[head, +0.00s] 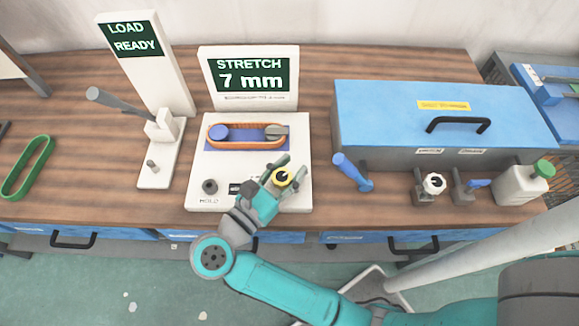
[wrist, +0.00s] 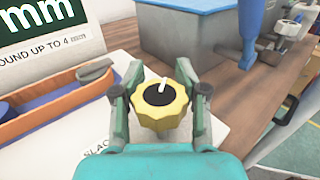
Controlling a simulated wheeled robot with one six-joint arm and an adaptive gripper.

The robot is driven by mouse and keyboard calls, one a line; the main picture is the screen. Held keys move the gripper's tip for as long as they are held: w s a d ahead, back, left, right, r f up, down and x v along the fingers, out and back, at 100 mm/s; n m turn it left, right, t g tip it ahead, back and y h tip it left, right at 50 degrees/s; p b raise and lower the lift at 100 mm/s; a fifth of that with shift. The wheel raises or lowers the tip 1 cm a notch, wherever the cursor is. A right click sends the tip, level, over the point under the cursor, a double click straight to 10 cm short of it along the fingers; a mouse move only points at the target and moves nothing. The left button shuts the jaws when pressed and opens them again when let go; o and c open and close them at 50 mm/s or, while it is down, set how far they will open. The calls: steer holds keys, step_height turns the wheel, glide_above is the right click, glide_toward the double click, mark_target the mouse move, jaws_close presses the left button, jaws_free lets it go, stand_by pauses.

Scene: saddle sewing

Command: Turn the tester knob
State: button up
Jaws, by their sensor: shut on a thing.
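The tester (head: 205,165) is a white unit on the bench with a dark green screen (head: 249,76) reading "STRETCH 7 mm". Its yellow knob (head: 284,178) has a black cap and sits at the right front of the tester. In the wrist view the knob (wrist: 160,103) is between my two fingers, with a white pointer mark toward the top of its cap. My gripper (head: 274,178) is shut on the knob, a finger on either side. An orange-brown loop (head: 248,143) is stretched around a blue post and a grey post on the tester.
A lever stand (head: 155,180) with a "LOAD READY" sign (head: 134,37) is left of the tester. A green loop (head: 27,168) lies far left. A blue toolbox (head: 400,115), a blue-handled tool (head: 352,172), clamps and a white bottle (head: 520,183) are at the right.

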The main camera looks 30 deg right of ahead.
steer(key=shift+a+n+t+y, duration=0.1)
steer(key=shift+n+t+y, duration=0.2)
steer(key=shift+n+t, duration=0.45)
steer(key=shift+o, duration=0.2)
steer(key=t, duration=0.1)
steer(key=n+t+y, duration=0.2)
steer(key=t, duration=0.1)
steer(key=shift+w+a+n, duration=0.1)
steer(key=shift+w+n, duration=0.15)
steer(key=n+t+y, duration=0.3)
steer(key=t+y, duration=0.1)
steer(key=shift+w+a+n, duration=0.25)
steer(key=shift+n, duration=0.05)
steer(key=n+t+y, duration=0.1)
steer(key=y, duration=0.1)
steer(key=n+t+y, duration=0.1)
steer(key=n+y, duration=0.1)
steer(key=a+n+t+y, duration=0.1)
steer(key=y, duration=0.1)
steer(key=shift+w+n+y, duration=0.25)
steer(key=shift+n+y, duration=0.05)
steer(key=shift+y, duration=0.1)
steer(key=shift+a+f+n+y, duration=0.15)
steer(key=shift+n+y, duration=0.85)
steer(key=shift+y, duration=0.6)
steer(key=shift+c, duration=0.2)
stand_by(0.9)
stand_by(1.3)
steer(key=o, duration=0.9)
steer(key=shift+o, duration=0.4)
